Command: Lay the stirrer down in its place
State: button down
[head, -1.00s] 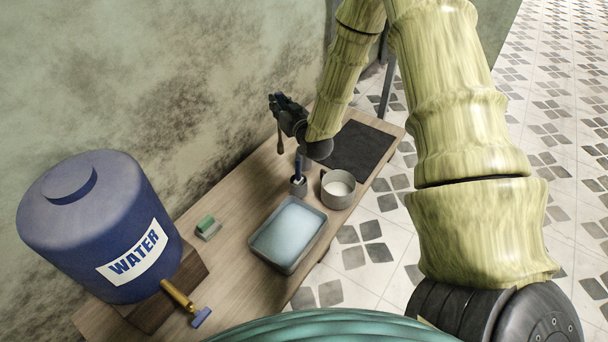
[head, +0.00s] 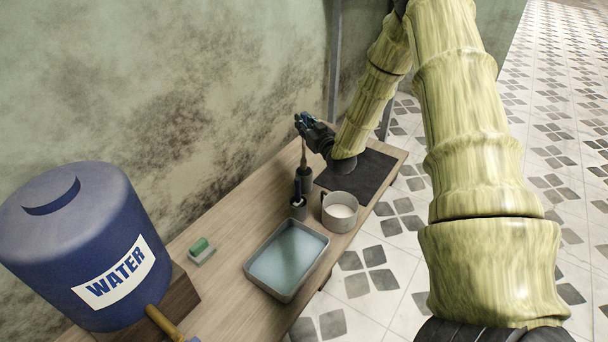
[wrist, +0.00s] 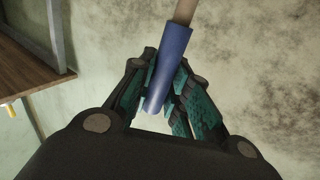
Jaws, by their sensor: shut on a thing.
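My gripper (head: 305,124) is shut on the stirrer's blue handle (wrist: 168,70), which lies between the teal-padded fingers in the wrist view. The stirrer's brown shaft (head: 303,152) hangs nearly upright below my gripper in the head view. Its lower end meets, in the picture, a dark grey container (head: 305,182) on the bench; I cannot tell whether it is inside, above or behind it. In the wrist view the shaft (wrist: 186,10) runs out of the top edge, so its far end is hidden there.
The wooden bench (head: 225,235) carries a dark mat (head: 373,172), a cup of white stuff (head: 340,212), a small cup (head: 298,209) with a blue-handled tool, a tray of liquid (head: 288,260), a green-topped block (head: 200,250) and a blue water barrel (head: 85,245). The wall stands close behind.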

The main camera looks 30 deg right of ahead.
aim_at(304, 146)
notch_tip(304, 146, down, 9)
jog(key=b, duration=0.4)
jog(key=shift+f, duration=0.35)
jog(key=c, duration=1.4)
grip_release()
jog(key=shift+o, duration=0.2)
jog(key=shift+f+b, duration=0.1)
jog(key=shift+b, duration=0.5)
jog(key=s+a+p, duration=0.1)
jog(key=s+p, duration=0.5)
jog(key=s, duration=0.4)
jog(key=shift+s+f, duration=0.15)
jog(key=shift+s, duration=0.2)
jog(key=shift+a, duration=0.1)
